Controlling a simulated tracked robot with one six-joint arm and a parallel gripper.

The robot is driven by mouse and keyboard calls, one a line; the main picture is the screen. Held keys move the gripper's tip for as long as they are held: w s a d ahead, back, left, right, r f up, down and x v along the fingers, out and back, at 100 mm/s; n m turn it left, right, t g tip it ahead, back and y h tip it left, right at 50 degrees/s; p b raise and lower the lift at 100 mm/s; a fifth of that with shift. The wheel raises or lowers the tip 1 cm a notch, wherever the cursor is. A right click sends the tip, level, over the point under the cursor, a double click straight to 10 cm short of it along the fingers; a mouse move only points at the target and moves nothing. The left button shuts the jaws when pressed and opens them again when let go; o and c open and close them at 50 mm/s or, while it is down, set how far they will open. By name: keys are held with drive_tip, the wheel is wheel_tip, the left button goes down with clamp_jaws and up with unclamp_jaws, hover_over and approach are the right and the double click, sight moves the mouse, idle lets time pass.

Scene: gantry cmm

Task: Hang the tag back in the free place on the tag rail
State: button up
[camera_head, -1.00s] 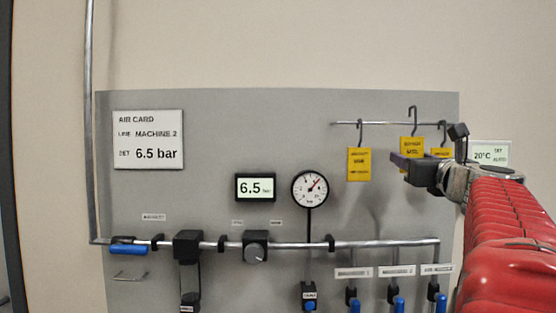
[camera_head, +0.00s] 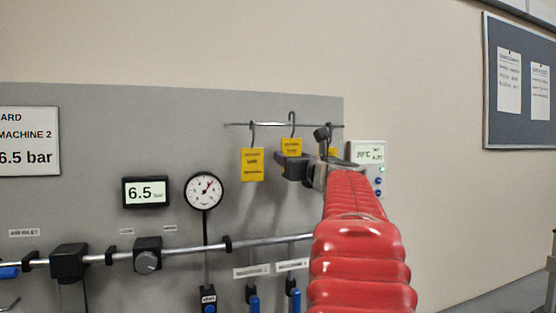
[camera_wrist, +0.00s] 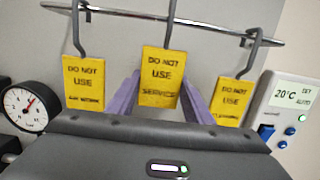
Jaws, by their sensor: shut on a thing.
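My gripper (camera_wrist: 160,104) is shut on the middle yellow "DO NOT USE" tag (camera_wrist: 161,72), its purple fingers at the tag's side edges. In the head view this tag (camera_head: 291,147) hangs upright, and its hook rises above the tag rail (camera_head: 270,124). I cannot tell whether the hook touches the rail; its top is cut off in the wrist view. The rail (camera_wrist: 130,14) also carries a left tag (camera_wrist: 83,82) and a right tag (camera_wrist: 229,101). The held tag is between them. My gripper partly hides the right tag in the head view.
A round gauge (camera_head: 204,190) and a 6.5 bar display (camera_head: 146,192) are left of the tags. A 20°C wall controller (camera_head: 368,153) is close on the right. A pipe (camera_head: 185,252) runs below. Bare wall lies above the rail.

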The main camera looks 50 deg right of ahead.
drive_tip(key=shift+w+d+f, duration=0.1)
drive_tip(key=shift+w+f, duration=0.1)
drive_tip(key=shift+f, duration=0.9)
drive_tip(key=o, duration=0.9)
drive_tip(key=v, duration=1.4)
drive_tip(key=shift+f, duration=0.1)
